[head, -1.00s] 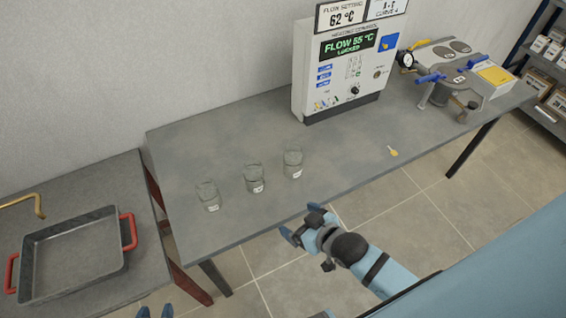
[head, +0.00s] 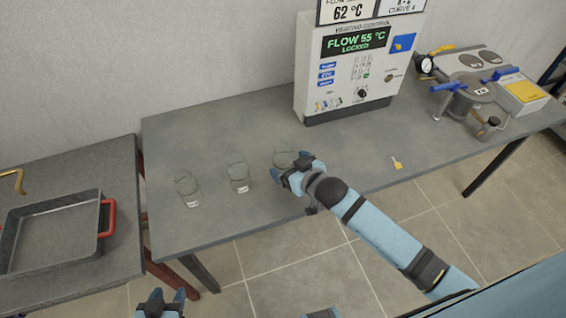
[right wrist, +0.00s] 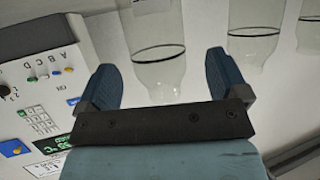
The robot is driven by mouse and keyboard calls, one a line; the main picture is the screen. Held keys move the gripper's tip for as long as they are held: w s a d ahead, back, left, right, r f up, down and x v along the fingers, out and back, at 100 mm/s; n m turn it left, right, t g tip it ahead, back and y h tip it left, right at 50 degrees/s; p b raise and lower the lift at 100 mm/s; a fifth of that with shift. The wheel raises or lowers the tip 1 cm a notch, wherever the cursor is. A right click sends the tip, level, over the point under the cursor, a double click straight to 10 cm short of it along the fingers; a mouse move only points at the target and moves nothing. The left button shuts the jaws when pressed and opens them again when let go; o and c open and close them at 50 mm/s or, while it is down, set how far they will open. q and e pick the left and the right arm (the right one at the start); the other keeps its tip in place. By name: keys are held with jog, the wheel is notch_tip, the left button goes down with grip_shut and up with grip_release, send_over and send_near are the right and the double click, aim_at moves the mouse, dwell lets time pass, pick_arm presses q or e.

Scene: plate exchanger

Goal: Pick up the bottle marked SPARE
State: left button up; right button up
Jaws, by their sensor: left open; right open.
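Three clear glass bottles with small white labels stand in a row on the grey table: a left bottle (head: 188,189), a middle bottle (head: 238,176) and a right bottle (head: 283,157). The labels are too small to read, so I cannot tell which is marked SPARE. My right gripper (head: 290,169) is open at the right bottle and hides its lower part. In the right wrist view, this bottle (right wrist: 157,45) shows upside down between and beyond the open fingers (right wrist: 160,68), with no clear contact. My left gripper (head: 168,296) is open and empty at the bottom edge, away from the table.
The heating control box (head: 350,65) stands behind the bottles to the right. A yellow tag (head: 397,163) lies near the front edge. A clamp-like device (head: 465,100) is at the far right. A tray with red handles (head: 100,245) sits on the left table.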

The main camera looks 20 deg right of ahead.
jog(key=x, duration=0.4)
jog(key=shift+w, duration=0.2)
jog(key=shift+d, duration=0.1)
jog(key=c, duration=1)
jog(key=shift+r, duration=0.15)
